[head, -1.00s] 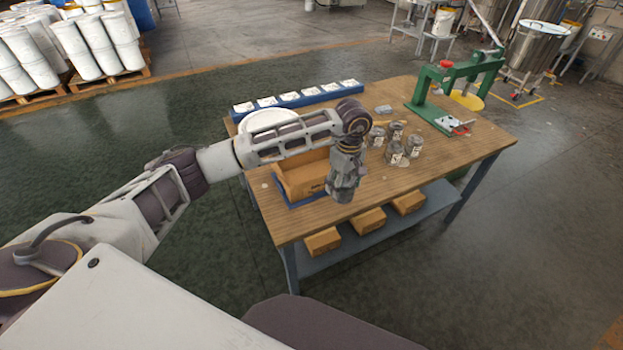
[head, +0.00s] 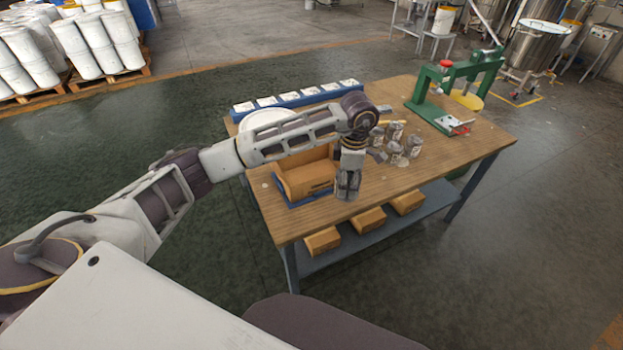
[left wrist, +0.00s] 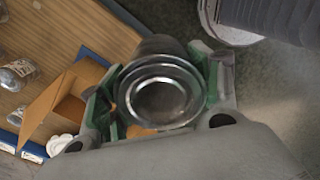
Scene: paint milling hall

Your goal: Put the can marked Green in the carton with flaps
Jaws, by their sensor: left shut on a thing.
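My left gripper (head: 347,188) points down over the front of the workbench, just right of the carton. In the left wrist view its green-edged fingers (left wrist: 160,108) are shut around a grey metal can (left wrist: 162,92), seen end on with a round rim. Its label does not show, so I cannot read its marking. The open brown carton with flaps (head: 300,182) sits on a blue base on the bench, left of the gripper and partly behind my arm. It also shows in the left wrist view (left wrist: 50,104), left of the held can. My right gripper is out of view.
Several labelled cans (head: 413,147) stand on the bench (head: 440,172) right of my wrist. A green press (head: 434,88) stands at the far right. A blue strip with white cards (head: 294,98) runs along the back. Brown boxes (head: 369,218) lie on the lower shelf.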

